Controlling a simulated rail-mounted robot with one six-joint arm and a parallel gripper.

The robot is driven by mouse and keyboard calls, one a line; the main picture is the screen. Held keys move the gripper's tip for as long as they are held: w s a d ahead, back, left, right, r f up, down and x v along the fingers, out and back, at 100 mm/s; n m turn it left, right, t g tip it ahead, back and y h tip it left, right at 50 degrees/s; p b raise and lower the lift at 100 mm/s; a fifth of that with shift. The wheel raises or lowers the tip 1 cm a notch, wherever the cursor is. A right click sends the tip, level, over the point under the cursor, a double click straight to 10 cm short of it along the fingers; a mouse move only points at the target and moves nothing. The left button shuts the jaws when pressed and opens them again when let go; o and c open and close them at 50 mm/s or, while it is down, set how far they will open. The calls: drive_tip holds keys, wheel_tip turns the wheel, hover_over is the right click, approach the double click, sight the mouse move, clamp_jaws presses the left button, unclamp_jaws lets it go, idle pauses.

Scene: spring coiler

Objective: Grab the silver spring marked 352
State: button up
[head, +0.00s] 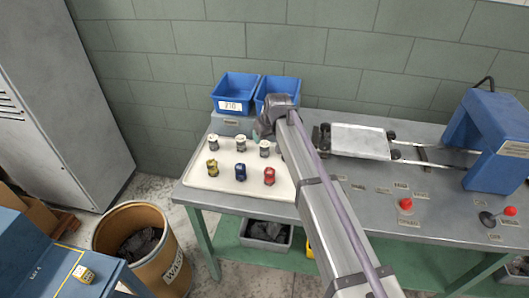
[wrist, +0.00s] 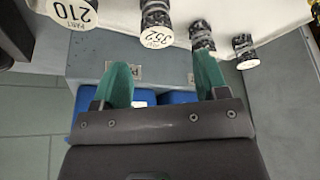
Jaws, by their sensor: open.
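In the wrist view the spring marked 352 (wrist: 156,28) is a dark-and-silver coil with a white round tag, on the white tray at the top of the picture. My gripper (wrist: 163,75) has its two teal fingers spread, with nothing between them. The spring lies beyond the fingertips, roughly in line with the gap and apart from them. In the head view my gripper (head: 257,133) hangs at the tray's back edge, close to the row of silver springs (head: 241,143). Their numbers are too small to read there.
A spring tagged 210 (wrist: 75,12) and two others (wrist: 203,36) flank it. Yellow, blue and red springs (head: 240,172) stand in front on the tray (head: 205,185). Blue bins (head: 232,92) stand behind. A coiling machine (head: 495,135) is at right.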

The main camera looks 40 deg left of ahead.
sight(264, 143)
drive_tip(key=b+x, duration=0.1)
drive_tip(key=x, duration=0.2)
drive_tip(key=shift+f+b, duration=0.35)
drive_tip(key=shift+b, duration=0.05)
drive_tip(key=shift+r, duration=0.2)
drive_tip(key=b+x, duration=0.5)
drive_tip(key=shift+d+f, duration=0.15)
drive_tip(key=shift+f, duration=0.2)
drive_tip(key=shift+r, duration=0.2)
drive_tip(key=c, duration=1)
